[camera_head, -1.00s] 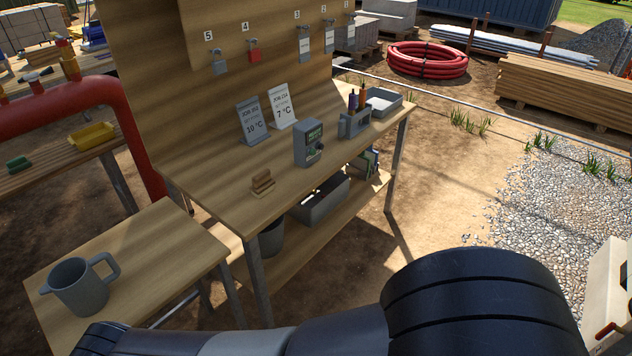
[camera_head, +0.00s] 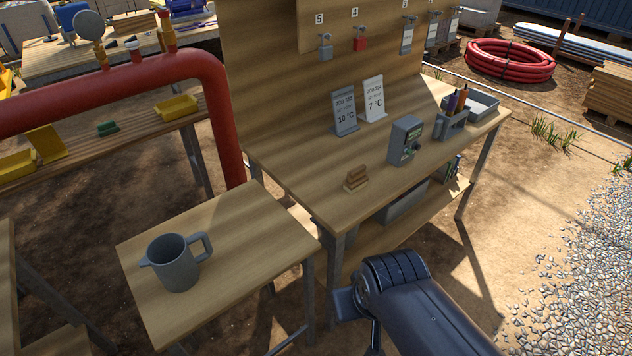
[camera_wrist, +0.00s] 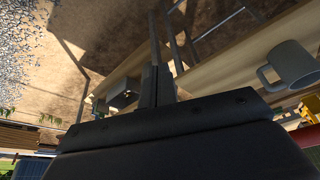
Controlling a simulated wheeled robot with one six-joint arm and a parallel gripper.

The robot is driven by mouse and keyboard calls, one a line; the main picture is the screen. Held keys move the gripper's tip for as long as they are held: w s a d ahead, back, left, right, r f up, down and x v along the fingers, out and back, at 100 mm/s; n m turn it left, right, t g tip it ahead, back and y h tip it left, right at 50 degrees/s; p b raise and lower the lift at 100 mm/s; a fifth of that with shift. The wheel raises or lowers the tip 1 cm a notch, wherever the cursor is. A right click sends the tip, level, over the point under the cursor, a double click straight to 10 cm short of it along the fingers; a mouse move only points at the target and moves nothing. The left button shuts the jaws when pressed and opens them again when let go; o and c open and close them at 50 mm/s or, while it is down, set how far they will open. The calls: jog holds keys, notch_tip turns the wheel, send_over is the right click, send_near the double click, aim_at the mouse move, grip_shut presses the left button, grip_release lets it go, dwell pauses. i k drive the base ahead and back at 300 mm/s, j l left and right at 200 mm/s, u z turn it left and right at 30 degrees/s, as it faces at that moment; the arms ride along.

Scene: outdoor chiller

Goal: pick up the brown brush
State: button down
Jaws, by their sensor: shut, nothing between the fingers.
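The brown brush (camera_head: 356,179) is a small two-tier brown piece lying on the wooden workbench (camera_head: 310,185), near its front left edge. It stands alone, with bare wood around it. My gripper shows in the wrist view (camera_wrist: 158,85) with its two dark fingers together and nothing between them. The brush cannot be made out in the wrist view. In the head view my arm is below and to the right of the bench front, apart from the brush; the fingertips cannot be made out there.
A grey controller box (camera_head: 405,141), two temperature cards (camera_head: 344,112), a pen holder (camera_head: 452,125) and a grey tray (camera_head: 482,105) stand on the bench. A grey jug (camera_head: 175,265) stands on the lower side table (camera_head: 240,225). A red pipe (camera_head: 215,100) rises behind. Open ground lies right.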

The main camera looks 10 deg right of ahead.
aim_at(357, 179)
jog(key=i+l+z, duration=0.1)
jog(key=z, duration=0.35)
jog(key=i+l, duration=0.4)
jog(key=i, duration=0.15)
jog(key=i+l+u, duration=0.15)
jog(key=i+l, duration=0.2)
jog(key=i, duration=0.2)
